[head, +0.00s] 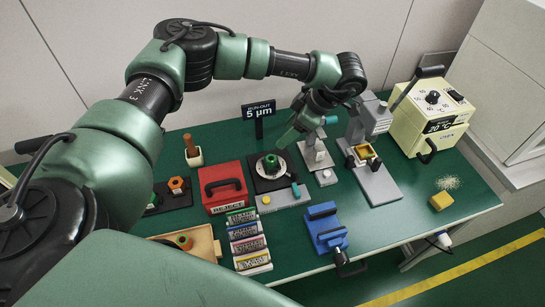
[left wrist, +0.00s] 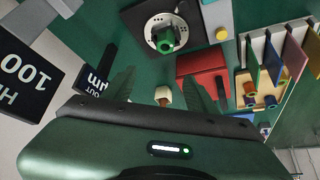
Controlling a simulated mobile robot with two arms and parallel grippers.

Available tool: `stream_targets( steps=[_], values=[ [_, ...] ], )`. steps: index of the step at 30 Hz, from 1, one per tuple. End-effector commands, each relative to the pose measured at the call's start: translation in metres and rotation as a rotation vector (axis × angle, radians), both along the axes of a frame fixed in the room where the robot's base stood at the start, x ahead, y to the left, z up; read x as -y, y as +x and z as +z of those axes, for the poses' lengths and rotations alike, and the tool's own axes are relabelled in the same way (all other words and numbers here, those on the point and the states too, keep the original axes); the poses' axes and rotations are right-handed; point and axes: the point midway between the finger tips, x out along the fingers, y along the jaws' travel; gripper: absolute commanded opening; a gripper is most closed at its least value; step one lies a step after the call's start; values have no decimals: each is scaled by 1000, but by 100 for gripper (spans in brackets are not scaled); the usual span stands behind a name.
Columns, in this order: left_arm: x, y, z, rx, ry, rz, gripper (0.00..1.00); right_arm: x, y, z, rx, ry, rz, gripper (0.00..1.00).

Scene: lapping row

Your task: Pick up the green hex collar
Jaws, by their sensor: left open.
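A green hex collar (head: 271,162) sits on a pale round plate (head: 271,175) on a black square base near the middle of the bench. In the left wrist view the green collar (left wrist: 166,40) shows on the grey disc (left wrist: 176,24), above and beyond my fingertips. My left gripper (head: 292,136) is open and empty, up to the right of the collar and apart from it. Its two spread fingers show in the left wrist view (left wrist: 160,88). My right gripper is in neither view.
A red reject box (head: 224,185) stands left of the base, near an orange hex piece (head: 176,183). A run-out sign (head: 258,110) stands behind. A grey stand (head: 316,158) is close on the right. A blue vise (head: 325,228) and labelled blocks (head: 248,240) are in front.

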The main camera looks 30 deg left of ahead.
Motion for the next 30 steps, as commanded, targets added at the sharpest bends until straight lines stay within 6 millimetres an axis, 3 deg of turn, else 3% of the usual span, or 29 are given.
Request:
stream_targets(
  steps=[1, 7, 11, 20, 30],
  values=[
    [1, 0, -15, 0, -1, -1, 57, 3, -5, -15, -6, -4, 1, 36],
    [1, 0, -40, 0, -1, -1, 57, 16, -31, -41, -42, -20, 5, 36],
    [1, 0, -52, 0, -1, -1, 57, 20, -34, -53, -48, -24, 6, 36],
    [-12, -5, -72, -2, 0, 1, 57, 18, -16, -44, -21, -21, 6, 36],
    [-33, -16, -113, -2, 0, 1, 57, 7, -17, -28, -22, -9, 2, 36]
  ],
)
